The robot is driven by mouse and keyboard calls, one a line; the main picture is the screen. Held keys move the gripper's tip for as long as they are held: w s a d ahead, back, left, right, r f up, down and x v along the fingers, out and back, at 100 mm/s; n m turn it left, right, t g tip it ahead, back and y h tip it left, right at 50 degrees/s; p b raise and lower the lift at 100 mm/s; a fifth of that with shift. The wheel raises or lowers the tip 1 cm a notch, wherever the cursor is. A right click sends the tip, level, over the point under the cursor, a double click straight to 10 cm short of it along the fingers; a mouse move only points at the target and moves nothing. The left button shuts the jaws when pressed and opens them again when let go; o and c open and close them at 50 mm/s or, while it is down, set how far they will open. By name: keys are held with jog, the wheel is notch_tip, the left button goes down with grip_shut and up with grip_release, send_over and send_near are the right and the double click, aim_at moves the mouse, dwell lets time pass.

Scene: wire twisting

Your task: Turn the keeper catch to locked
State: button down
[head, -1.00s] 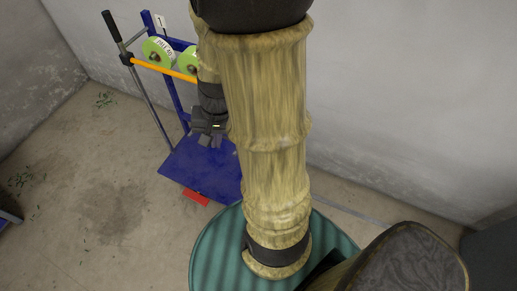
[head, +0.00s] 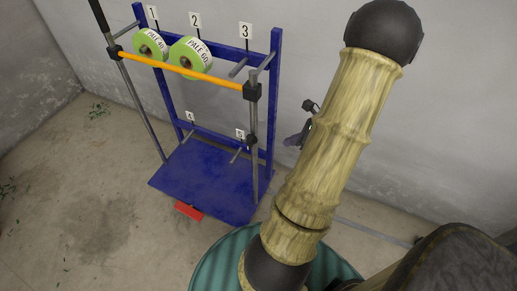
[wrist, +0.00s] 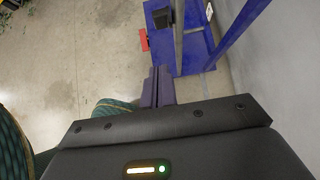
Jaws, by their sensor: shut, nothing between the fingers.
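A blue rack (head: 277,60) stands against the wall with an orange bar (head: 215,80) across its front. A black block (head: 252,92) sits where the bar's right end meets the right grey post. It may be the keeper catch; whether it is locked cannot be told. A smaller black piece (head: 250,140) is lower on that post. My gripper (head: 291,141) is right of the rack, apart from it and partly hidden by my arm. In the wrist view its fingers (wrist: 158,72) are together and empty, pointing toward the rack's blue base (wrist: 196,52).
Green-and-white reels (head: 190,57) hang behind the bar, under number tags. A black-gripped lever (head: 98,14) rises at the left. A red piece (head: 188,211) lies at the base's front edge.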

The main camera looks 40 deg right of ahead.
jog(key=shift+w, duration=0.1)
jog(key=b, duration=0.3)
send_near(251, 145)
jog(key=shift+x, duration=3)
jog(key=shift+a, duration=0.1)
jog(key=shift+p, duration=0.3)
